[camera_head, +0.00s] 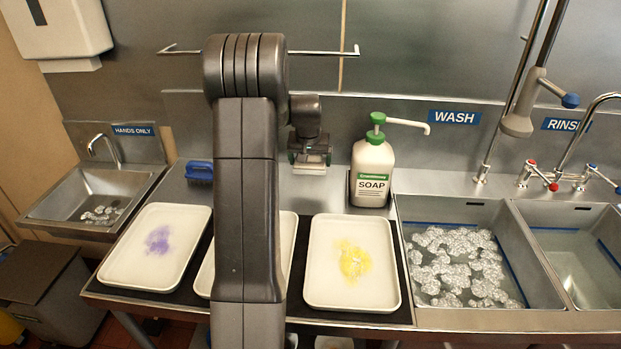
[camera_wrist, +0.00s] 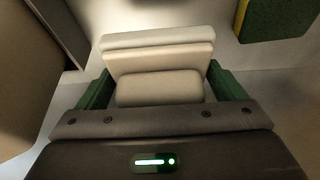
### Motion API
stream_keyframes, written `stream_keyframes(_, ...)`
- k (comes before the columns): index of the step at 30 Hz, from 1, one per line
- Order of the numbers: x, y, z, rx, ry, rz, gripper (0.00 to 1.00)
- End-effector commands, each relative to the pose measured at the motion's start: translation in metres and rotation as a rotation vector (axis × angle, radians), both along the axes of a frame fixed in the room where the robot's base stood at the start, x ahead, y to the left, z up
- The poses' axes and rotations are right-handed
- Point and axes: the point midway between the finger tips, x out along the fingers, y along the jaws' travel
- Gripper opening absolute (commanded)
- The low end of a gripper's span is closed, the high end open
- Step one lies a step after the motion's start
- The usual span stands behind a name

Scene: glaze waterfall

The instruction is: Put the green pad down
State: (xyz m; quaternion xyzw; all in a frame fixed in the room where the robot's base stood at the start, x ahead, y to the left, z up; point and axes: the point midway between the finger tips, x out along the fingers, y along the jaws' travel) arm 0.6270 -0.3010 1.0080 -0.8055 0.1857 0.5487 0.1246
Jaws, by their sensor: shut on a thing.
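My gripper (camera_head: 310,158) is over the steel counter, left of the soap bottle. In the wrist view my gripper (camera_wrist: 160,88) has a green finger on each side and is shut on a pale cream, stepped pad (camera_wrist: 160,60). No green shows on the held pad itself. Its pale lower part (camera_head: 310,169) shows low in the head view; I cannot tell whether it touches the counter. A separate green block with a yellow edge (camera_wrist: 284,20) lies at the top right of the wrist view; I cannot pick it out in the head view.
The soap bottle (camera_head: 372,172) stands right of my gripper, a blue brush (camera_head: 199,171) further left. In front are a tray with a purple stain (camera_head: 130,268), a tray partly behind my arm (camera_head: 288,240) and a tray with a yellow stain (camera_head: 330,296). The wash sink (camera_head: 470,210) holds foam.

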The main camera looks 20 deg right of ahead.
Motion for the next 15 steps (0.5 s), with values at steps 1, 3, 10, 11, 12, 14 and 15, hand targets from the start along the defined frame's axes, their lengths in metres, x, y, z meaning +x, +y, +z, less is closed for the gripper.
stream_keyframes(1, 0.000, 0.000, -0.010, 0.002, 0.004, 0.000, 0.57)
stream_keyframes(3, 0.000, 0.000, -0.022, 0.002, 0.004, 0.000, 0.57)
stream_keyframes(10, 0.000, 0.000, -0.041, 0.001, 0.002, 0.000, 0.57)
stream_keyframes(11, 0.000, 0.000, -0.045, 0.001, 0.002, 0.001, 0.57)
stream_keyframes(12, 0.000, 0.000, -0.050, 0.001, 0.003, 0.001, 0.57)
stream_keyframes(14, 0.000, 0.000, -0.059, 0.001, 0.004, 0.001, 0.57)
stream_keyframes(15, -0.001, 0.000, -0.065, 0.001, 0.005, 0.001, 0.57)
